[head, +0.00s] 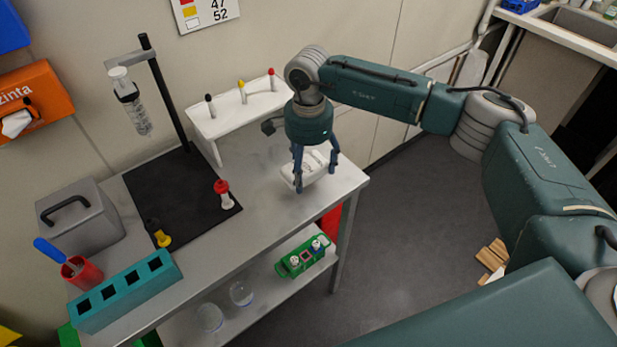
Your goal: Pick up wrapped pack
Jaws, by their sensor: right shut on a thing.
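The wrapped pack (311,165) is a small white packet with faint grey print at the right end of the grey bench top. My right gripper (314,184) points down over it, with its blue fingers on either side of the pack, and is shut on it. The fingers hide part of the pack. I cannot tell whether the pack touches the bench or is slightly above it. My left gripper is not in view.
A white rack (240,110) with several coloured pegs stands behind the pack. A black mat (170,195) holds a stand with a syringe, plus red and yellow-black pieces. A teal block (125,290) lies front left. A lower shelf (270,298) carries a green tray.

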